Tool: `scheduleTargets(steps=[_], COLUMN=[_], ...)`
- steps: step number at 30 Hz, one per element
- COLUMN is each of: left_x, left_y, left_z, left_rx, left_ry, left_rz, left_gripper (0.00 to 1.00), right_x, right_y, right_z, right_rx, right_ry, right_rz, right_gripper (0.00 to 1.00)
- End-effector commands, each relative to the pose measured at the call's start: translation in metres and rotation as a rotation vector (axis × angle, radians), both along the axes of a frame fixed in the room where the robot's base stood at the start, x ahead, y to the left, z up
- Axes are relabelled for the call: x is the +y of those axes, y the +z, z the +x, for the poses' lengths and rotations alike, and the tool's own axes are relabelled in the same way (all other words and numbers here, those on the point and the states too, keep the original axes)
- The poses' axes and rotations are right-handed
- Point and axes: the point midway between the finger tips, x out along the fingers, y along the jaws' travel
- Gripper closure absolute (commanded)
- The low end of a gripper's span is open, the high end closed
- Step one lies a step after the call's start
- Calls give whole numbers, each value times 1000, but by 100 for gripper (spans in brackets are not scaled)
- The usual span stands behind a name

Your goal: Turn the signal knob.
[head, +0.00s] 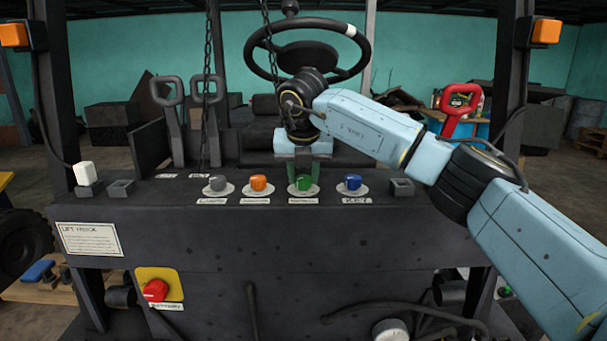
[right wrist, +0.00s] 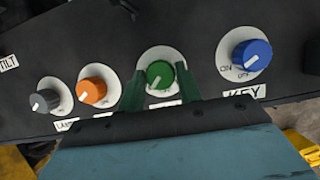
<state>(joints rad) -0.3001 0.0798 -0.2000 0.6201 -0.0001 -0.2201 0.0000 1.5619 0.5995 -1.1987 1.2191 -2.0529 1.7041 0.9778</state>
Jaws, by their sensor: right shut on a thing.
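A row of knobs sits on round white plates on the dark dashboard: grey (head: 218,183), orange (head: 258,183), green (head: 303,183) and blue (head: 353,182). My right gripper (head: 303,178) reaches down from above and is shut on the green knob, its green fingers on either side. The right wrist view shows the green knob (right wrist: 160,74) between the fingertips, its white pointer mark toward the lower left. The blue knob (right wrist: 251,55) is labelled KEY. The label below the green knob is partly hidden there and too small to read in the head view. My left gripper is out of view.
The steering wheel (head: 307,45) stands behind my right wrist. Two grey levers (head: 167,92) and hanging chains (head: 206,90) are to the left, a red-handled lever (head: 459,105) to the right. A red knob (head: 155,290) on a yellow plate is low on the front.

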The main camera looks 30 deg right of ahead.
Motion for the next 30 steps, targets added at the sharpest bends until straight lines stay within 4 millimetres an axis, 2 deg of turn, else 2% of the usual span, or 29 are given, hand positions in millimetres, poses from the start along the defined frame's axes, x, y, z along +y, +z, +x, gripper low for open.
scheduleTargets(steps=[7, 8, 12, 23, 26, 30], left_x=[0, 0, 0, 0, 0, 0], left_y=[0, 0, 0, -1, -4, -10], left_z=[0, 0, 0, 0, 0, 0], left_rx=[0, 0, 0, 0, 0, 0], left_ry=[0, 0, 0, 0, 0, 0], left_rz=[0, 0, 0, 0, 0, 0], left_gripper=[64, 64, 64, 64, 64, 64], right_x=[-1, -1, 0, 0, 3, 8], right_y=[2, 2, 1, 4, 15, 41], right_z=[0, 0, 0, -1, -4, -14], right_rx=[-4, -4, -3, -2, -5, -7], right_ry=[-2, -2, -1, 0, 0, 2], right_rz=[1, 1, 1, 0, 1, 1], right_gripper=[89, 63, 45, 44, 44, 44])
